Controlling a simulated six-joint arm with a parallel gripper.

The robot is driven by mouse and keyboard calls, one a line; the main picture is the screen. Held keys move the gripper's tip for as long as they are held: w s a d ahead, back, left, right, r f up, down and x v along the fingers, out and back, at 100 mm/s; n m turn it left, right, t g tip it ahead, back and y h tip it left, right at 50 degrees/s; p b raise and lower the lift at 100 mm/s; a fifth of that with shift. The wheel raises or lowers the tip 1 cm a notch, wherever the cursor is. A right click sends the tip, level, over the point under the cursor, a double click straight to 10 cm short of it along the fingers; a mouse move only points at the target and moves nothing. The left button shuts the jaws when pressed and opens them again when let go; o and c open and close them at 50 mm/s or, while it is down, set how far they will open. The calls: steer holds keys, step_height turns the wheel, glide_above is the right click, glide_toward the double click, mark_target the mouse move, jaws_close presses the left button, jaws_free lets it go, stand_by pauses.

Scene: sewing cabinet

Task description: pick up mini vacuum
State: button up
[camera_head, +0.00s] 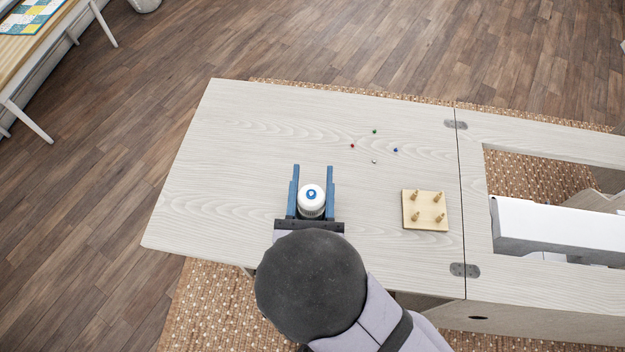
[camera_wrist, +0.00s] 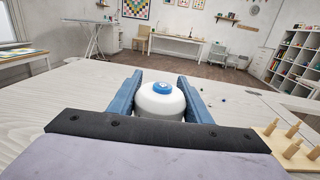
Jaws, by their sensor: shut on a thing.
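The mini vacuum (camera_head: 311,201) is a small white round body with a blue button on top. It is upright on the pale wooden table top (camera_head: 235,150), or very close to it; I cannot tell whether there is a gap below. My gripper (camera_head: 312,185) has its two blue fingers on either side of the vacuum and is shut on it. In the wrist view the vacuum (camera_wrist: 161,104) sits between the fingers (camera_wrist: 160,90), and its lower part is hidden by my gripper's dark bar.
A wooden block with several pegs (camera_head: 425,210) stands right of my gripper. Several small coloured beads or pins (camera_head: 374,148) lie farther back. The cabinet opening with a white machine (camera_head: 555,230) is at the right. The table's left part is clear.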

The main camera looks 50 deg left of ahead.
step_height(320, 180, up, 9)
steer(key=shift+f+p, duration=0.15)
steer(key=shift+p, duration=0.15)
